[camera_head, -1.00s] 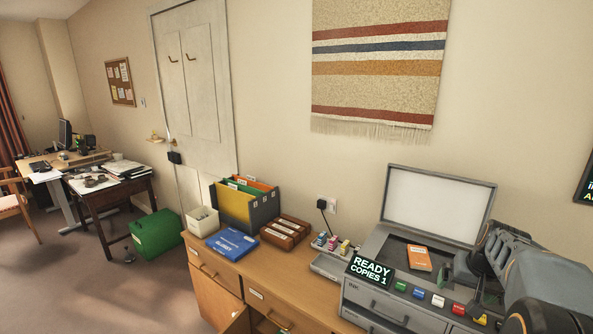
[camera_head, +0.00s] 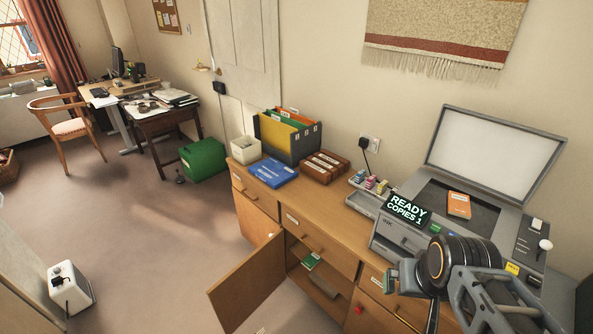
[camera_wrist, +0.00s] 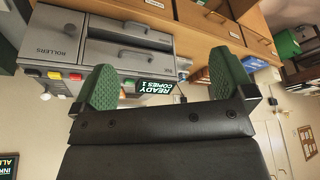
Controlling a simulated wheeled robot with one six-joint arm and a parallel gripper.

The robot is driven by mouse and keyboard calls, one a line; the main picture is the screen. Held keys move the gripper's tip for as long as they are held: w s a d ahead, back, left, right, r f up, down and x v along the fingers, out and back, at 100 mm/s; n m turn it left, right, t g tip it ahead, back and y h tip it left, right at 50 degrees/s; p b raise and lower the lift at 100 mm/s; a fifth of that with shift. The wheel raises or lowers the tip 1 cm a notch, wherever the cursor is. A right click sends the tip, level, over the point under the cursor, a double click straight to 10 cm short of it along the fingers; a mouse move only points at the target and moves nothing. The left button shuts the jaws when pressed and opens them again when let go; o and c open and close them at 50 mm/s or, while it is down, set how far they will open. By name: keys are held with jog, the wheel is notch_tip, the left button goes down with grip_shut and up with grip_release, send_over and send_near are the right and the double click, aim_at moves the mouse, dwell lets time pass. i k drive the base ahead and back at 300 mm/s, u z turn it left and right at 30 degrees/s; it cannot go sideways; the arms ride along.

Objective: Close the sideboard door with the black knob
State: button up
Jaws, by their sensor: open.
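The wooden sideboard (camera_head: 335,222) stands along the wall. One of its doors (camera_head: 247,287) is swung wide open toward the lower left, with its inner face toward me. I see no black knob on it; its outer face is hidden. The opening beside it shows a shelf with a green item (camera_head: 312,260). My gripper (camera_head: 393,280) is in front of the copier side, right of the open door and apart from it. In the wrist view my gripper (camera_wrist: 165,82) shows two green fingertips spread apart with nothing between them.
A copier (camera_head: 410,235) with its lid up stands on the right of the sideboard, close to my arm. A file box (camera_head: 287,137), a blue book (camera_head: 271,172) and brown boxes (camera_head: 325,167) are on top. A white box (camera_head: 70,289) stands on the carpet at left; the floor between is clear.

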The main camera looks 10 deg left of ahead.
aim_at(233, 298)
jog(key=z, duration=3.4)
jog(key=k, duration=3)
jog(key=u, duration=3.85)
